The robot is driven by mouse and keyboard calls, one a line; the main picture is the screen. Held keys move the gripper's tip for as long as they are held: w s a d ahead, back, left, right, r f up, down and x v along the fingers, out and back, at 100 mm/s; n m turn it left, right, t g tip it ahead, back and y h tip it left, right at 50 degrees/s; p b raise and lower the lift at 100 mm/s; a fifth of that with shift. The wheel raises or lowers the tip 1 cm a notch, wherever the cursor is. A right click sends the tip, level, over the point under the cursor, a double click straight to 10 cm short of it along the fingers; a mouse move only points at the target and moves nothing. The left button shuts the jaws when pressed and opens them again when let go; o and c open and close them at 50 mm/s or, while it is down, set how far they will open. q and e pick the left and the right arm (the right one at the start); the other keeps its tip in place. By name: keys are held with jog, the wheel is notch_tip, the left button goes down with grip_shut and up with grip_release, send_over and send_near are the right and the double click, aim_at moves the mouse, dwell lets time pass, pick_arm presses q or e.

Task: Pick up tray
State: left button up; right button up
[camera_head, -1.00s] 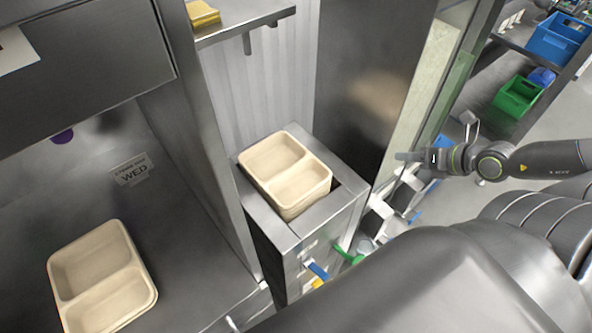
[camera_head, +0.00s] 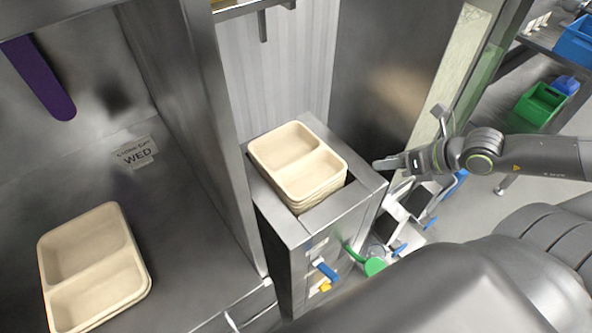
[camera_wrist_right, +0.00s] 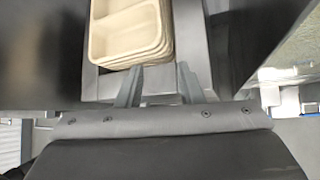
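A stack of beige two-compartment trays (camera_head: 291,156) sits in the steel holder (camera_head: 318,219) at the middle of the head view. The stack also shows at the top of the right wrist view (camera_wrist_right: 128,38), with several rims visible. My right gripper (camera_head: 386,164) is just right of the holder, apart from the stack. In the right wrist view its two fingers (camera_wrist_right: 157,82) are spread, with nothing between them, near the corner of the stack. Another beige tray (camera_head: 93,267) lies on the steel counter at lower left. My left gripper is not in view.
A steel post (camera_head: 208,120) stands between the counter (camera_head: 185,240) and the holder. A steel panel (camera_head: 388,75) rises behind the holder. Blue and yellow handles (camera_head: 325,271) stick out of its front. A green bin (camera_head: 540,104) is on a shelf at far right.

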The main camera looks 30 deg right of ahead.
aim_at(347, 165)
jog(key=b+x, duration=0.3)
jog(key=x, duration=0.1)
jog(key=shift+f, duration=0.1)
jog(key=shift+b+x, duration=1.15)
jog(key=shift+x, duration=0.1)
jog(key=shift+w+r+b+x, duration=0.15)
jog(key=shift+b+x, duration=0.1)
jog(key=shift+x, duration=0.65)
jog(key=shift+w+r+b+x, duration=0.1)
jog(key=shift+w+b+x, duration=0.1)
jog(key=shift+x, duration=0.75)
jog(key=shift+s, duration=0.1)
grip_shut()
